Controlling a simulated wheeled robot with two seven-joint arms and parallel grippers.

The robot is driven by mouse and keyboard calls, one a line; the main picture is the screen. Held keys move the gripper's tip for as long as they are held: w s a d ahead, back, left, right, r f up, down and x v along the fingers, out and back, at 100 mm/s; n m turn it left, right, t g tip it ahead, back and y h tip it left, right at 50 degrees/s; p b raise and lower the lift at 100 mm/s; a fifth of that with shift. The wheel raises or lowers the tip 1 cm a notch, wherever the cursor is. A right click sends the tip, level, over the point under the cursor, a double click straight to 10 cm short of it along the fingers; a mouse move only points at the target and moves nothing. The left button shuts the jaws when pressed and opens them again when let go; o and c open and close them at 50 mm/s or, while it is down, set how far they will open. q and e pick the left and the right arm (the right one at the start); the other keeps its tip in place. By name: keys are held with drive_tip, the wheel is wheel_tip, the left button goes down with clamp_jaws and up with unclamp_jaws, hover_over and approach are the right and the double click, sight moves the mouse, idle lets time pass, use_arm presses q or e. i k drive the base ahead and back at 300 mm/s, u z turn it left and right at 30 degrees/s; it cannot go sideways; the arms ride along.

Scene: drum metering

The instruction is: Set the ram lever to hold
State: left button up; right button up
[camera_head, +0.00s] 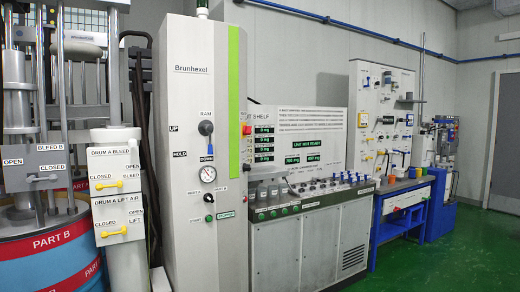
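The ram lever (209,141) is on the front of the tall light-grey Brunhexel cabinet (190,95), below the RAM label. It has a round grey hub and a dark blue handle that points downward, to the DOWN label. The HOLD label (180,154) is to the lower left of the hub, and the UP label (173,128) is to its left. Neither of my grippers shows in the head view, and nothing touches the lever.
A gauge (208,174) and green START and STOPPED markings sit below the lever. A red button (246,144) is on the cabinet's side. A workbench (310,240) extends right. Green floor is clear at lower right.

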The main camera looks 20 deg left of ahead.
sight(209, 128)
drive_tip(key=z, duration=0.2)
drive_tip(key=i, duration=2.05)
drive_tip(key=u, duration=0.45)
drive_tip(key=i, duration=1.55)
drive_tip(key=u, duration=1)
